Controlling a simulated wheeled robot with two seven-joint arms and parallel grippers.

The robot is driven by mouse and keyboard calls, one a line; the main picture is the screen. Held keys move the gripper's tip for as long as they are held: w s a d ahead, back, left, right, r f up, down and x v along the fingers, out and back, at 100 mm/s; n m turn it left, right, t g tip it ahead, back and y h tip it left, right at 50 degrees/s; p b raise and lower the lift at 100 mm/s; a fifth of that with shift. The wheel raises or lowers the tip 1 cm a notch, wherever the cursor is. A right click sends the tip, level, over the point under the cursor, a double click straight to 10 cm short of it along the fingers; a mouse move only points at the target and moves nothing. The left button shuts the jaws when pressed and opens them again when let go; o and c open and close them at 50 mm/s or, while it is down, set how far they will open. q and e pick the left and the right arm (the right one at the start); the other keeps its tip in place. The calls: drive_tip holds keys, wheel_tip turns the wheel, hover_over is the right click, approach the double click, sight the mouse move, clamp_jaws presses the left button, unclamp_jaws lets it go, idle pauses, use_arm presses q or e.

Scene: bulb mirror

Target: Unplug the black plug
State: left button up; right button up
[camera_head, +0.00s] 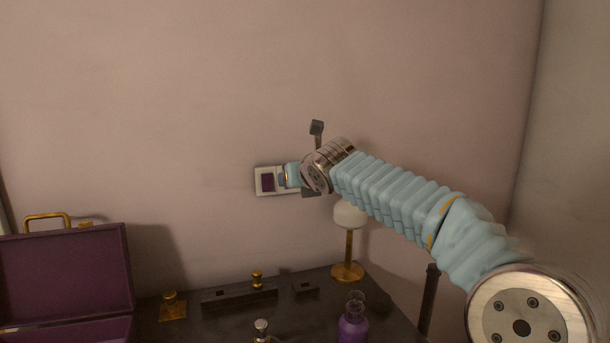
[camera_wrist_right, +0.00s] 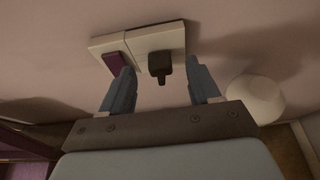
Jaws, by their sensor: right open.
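The black plug (camera_wrist_right: 160,66) sits in a white wall socket (camera_wrist_right: 157,37), seen in the right wrist view. My right gripper (camera_wrist_right: 162,88) is open, with one blue-grey finger on each side of the plug and a gap on both sides. The left finger overlaps the edge of a purple switch (camera_wrist_right: 113,62) beside the socket. In the head view my right arm reaches to the wall plate (camera_head: 264,172), and my right gripper (camera_head: 288,175) is in front of it. The plug is hidden there behind my wrist. My left gripper is not in view.
Below the socket stands a lamp with a white globe (camera_head: 349,215) and brass stem, close to my right gripper. The dark table holds a purple bottle (camera_head: 353,325), brass pieces (camera_head: 173,306) and an open purple case (camera_head: 65,273). The wall above is clear.

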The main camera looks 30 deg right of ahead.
drive_tip(key=shift+x, duration=0.9)
drive_tip(key=shift+c, duration=0.4)
clamp_jaws()
drive_tip(key=shift+s+a, duration=0.2)
drive_tip(key=shift+s, duration=0.5)
drive_tip(key=s, duration=0.2)
drive_tip(key=shift+s+a, duration=0.3)
drive_tip(key=shift+s, duration=0.1)
idle(0.3)
